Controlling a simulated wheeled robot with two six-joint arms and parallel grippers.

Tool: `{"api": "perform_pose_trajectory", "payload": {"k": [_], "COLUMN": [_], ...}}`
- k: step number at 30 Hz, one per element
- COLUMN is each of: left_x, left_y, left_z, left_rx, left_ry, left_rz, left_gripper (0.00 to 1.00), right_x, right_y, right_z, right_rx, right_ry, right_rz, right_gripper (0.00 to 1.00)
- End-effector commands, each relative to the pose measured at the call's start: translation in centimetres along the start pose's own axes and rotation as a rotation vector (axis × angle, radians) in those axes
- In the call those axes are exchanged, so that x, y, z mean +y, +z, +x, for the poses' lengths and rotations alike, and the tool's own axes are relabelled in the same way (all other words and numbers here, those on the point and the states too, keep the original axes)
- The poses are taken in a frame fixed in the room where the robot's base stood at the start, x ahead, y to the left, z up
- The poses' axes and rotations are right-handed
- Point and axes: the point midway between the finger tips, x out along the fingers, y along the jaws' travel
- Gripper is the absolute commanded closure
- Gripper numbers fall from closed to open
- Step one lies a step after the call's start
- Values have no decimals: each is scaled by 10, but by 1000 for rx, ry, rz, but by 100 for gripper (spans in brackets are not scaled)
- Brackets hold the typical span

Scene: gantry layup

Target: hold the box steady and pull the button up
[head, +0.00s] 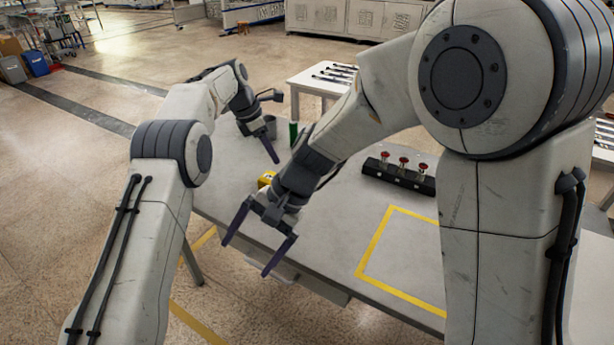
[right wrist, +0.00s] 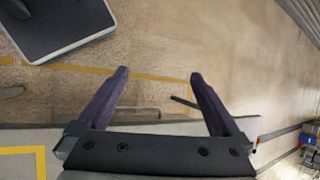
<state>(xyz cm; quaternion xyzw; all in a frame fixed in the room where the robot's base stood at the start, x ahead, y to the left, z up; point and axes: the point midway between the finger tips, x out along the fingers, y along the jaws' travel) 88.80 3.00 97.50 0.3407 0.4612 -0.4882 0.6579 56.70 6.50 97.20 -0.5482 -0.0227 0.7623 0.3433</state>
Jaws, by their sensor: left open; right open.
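A small yellow box (head: 266,179) stands on the grey table, partly hidden behind my right gripper; its button cannot be made out. A long black box (head: 397,177) with three red buttons (head: 403,162) stands further right on the table. My right gripper (head: 246,258) is open and empty, its purple fingers spread near the table's front edge, in front of the yellow box. It also shows open in the right wrist view (right wrist: 159,74), with floor between the fingers. My left gripper (head: 272,158) is open above the table's far left part, behind the yellow box and apart from it.
The grey table (head: 335,210) has a yellow taped outline (head: 362,258) at its front right, bare inside. A green cylinder (head: 293,132) and a grey cup (head: 270,126) stand near the far left edge. A white side table (head: 312,84) with dark tools is behind.

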Motion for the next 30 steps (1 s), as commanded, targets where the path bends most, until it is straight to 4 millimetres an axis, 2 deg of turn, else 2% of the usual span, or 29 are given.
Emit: {"api": "perform_pose_trajectory", "payload": {"k": [1, 3, 7, 12, 15, 18, 21, 26, 30], "left_x": [0, 0, 1, 1, 1, 1, 1, 1, 1], "left_y": [0, -1, -1, -2, -2, -3, -3, -3, -2], "left_z": [0, -1, -1, -2, -2, -2, -2, -2, -2], "left_rx": [0, 0, -1, -1, -1, -1, -1, -1, -1], "left_ry": [1, 1, 2, 2, 3, 3, 3, 3, 3], "left_rz": [0, -1, -1, -2, -2, -3, -3, -3, -2], "left_gripper": [50, 50, 50, 50, 50, 50, 50, 50, 50], "right_x": [-11, -27, -45, -44, -34, -23, -14, -12, -23], "right_y": [-26, -62, -136, -232, -277, -310, -329, -340, -345], "right_z": [2, 2, -2, -15, -24, -30, -30, -25, -14], "right_rx": [-14, -34, -73, -121, -146, -169, -198, -231, -232], "right_ry": [-63, -163, -356, -599, -719, -811, -872, -907, -906], "right_rz": [124, 290, 589, 916, 1057, 1163, 1246, 1308, 1308], "right_gripper": [0, 0, 0, 0, 0, 0, 0, 0, 0]}}
